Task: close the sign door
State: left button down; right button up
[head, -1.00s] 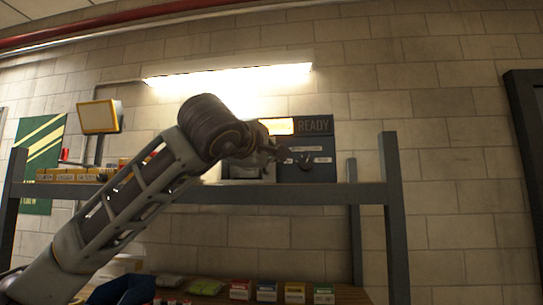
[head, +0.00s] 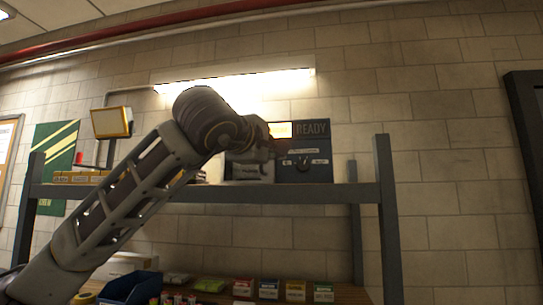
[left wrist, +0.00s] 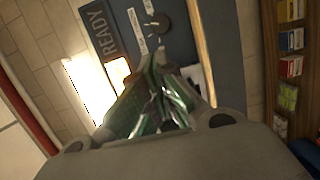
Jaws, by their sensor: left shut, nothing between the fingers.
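A dark blue unit (head: 318,168) stands on the shelf, with a READY sign (head: 312,129) and a lit yellow panel (head: 281,130) across its top. Its front has white labels and a black knob (head: 303,163). I cannot tell a separate door leaf or its angle, as my arm covers the left part. My left gripper (head: 281,148) is in front of that left part. In the left wrist view its fingers (left wrist: 158,68) are together and empty, overlapping the lower edge of the lit panel (left wrist: 117,73) and the blue front (left wrist: 137,50). Contact cannot be told. My right gripper is out of view.
The shelf (head: 345,193) has an upright post (head: 392,220) on the right. A pale grey box (head: 250,172) is left of the unit. Below are several small boxes (head: 269,289) and a blue bin (head: 130,288). Bare wall lies to the right.

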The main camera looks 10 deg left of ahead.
pick_arm(q)
jog(key=s+d+b, duration=0.2)
jog(key=s+d, duration=0.2)
jog(key=d, duration=0.3)
jog(key=shift+s+d, duration=0.35)
jog(key=shift+s, duration=0.05)
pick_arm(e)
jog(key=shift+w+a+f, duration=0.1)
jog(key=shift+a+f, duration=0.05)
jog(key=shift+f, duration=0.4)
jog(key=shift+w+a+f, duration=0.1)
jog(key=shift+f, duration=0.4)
